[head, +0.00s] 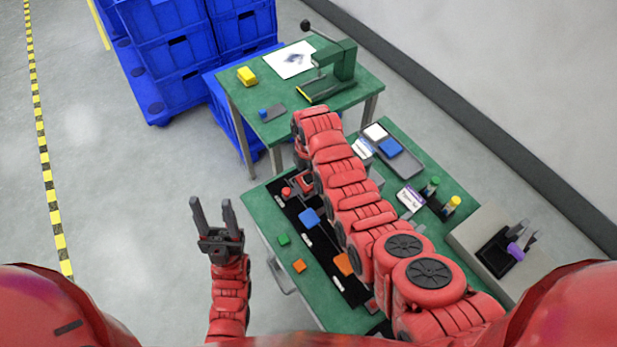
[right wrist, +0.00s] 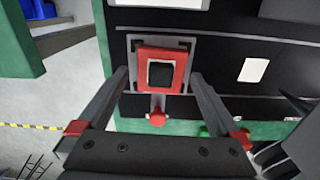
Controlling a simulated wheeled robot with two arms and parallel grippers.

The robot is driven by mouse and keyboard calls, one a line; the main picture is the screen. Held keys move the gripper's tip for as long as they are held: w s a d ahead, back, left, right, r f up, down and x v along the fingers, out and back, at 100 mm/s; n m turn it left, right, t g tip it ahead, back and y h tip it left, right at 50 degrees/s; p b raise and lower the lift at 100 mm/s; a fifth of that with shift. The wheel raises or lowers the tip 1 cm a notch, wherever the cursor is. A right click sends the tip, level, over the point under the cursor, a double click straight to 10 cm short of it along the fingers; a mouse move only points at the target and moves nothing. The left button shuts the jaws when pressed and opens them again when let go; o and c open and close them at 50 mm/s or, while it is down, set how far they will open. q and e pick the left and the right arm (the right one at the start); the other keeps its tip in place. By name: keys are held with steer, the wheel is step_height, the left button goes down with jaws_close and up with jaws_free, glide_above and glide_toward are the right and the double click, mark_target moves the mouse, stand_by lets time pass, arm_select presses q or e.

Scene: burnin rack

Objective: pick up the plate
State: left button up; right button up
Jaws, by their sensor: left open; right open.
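A red square piece with a dark centre (right wrist: 160,72) sits on a grey fixture (right wrist: 119,46) in the right wrist view; it looks like the plate, but I cannot be sure. In the head view it shows small and red (head: 307,183), partly hidden by my right arm. My right gripper (right wrist: 158,76) is open, with one finger on either side of the red piece. I cannot tell how far above it the fingertips are. My left gripper (head: 212,204) is open and empty, over the floor left of the green table.
A red knob (right wrist: 157,117) stands beside the red piece. The green table (head: 262,209) also holds a blue piece (head: 309,217), an orange piece (head: 343,264) and a grey tray (head: 406,165). A second green table (head: 287,130) and blue crates (head: 182,52) stand behind. The left floor is clear.

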steer(key=shift+f, duration=0.7)
steer(key=c, duration=1.2)
steer(key=shift+c, duration=0.2)
steer(key=shift+r, duration=0.1)
